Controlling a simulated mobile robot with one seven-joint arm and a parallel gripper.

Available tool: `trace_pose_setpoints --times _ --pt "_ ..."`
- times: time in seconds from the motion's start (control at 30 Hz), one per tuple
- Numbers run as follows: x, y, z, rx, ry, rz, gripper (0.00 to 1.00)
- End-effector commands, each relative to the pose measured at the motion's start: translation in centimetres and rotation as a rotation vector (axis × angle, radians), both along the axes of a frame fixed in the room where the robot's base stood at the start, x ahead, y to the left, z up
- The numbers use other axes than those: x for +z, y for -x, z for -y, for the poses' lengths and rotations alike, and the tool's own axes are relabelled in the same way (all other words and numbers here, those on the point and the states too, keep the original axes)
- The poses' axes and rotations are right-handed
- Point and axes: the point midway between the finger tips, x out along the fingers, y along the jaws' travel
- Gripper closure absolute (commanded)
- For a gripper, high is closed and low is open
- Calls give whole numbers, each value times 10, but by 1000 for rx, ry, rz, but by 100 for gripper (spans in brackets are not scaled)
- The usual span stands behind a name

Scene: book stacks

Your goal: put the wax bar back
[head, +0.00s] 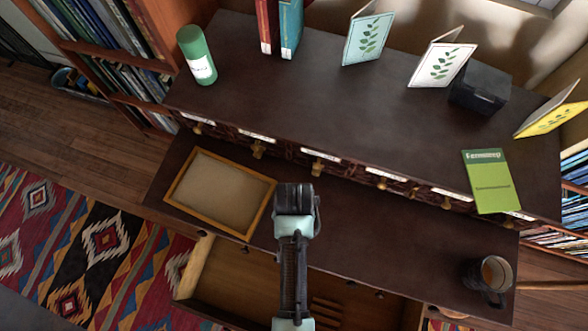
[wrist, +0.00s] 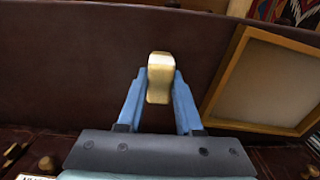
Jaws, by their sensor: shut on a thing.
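My gripper (wrist: 160,88) is shut on the wax bar (wrist: 159,78), a small pale yellow bar with rounded edges, held between the two blue fingers in the wrist view. A dark brown surface lies behind the bar; I cannot tell how far below it is. In the head view my arm reaches up from the bottom, over the dark lower ledge (head: 390,240). The fingers and the bar are hidden there. A wooden-framed tray (head: 181,205) with a flat beige inside lies left of my arm; it also shows in the wrist view (wrist: 232,68).
An open drawer (head: 212,280) with slats inside lies below the ledge. A glass mug (head: 487,277) stands at right. A green booklet (head: 490,181) overhangs small labelled drawers (head: 320,154). A green cylinder (head: 196,54), standing cards (head: 367,38) and a black box (head: 480,88) stand on top.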

Motion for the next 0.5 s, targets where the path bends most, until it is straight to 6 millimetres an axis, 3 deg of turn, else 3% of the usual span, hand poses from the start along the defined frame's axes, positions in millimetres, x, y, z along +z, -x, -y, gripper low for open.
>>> trace_pose_setpoints --times 0.33,0.37,0.5 --pt "-4 -1 0 0 0 2 100" --pt "-3 -1 0 0 0 2 60" --pt "-2 -1 0 0 0 2 36"
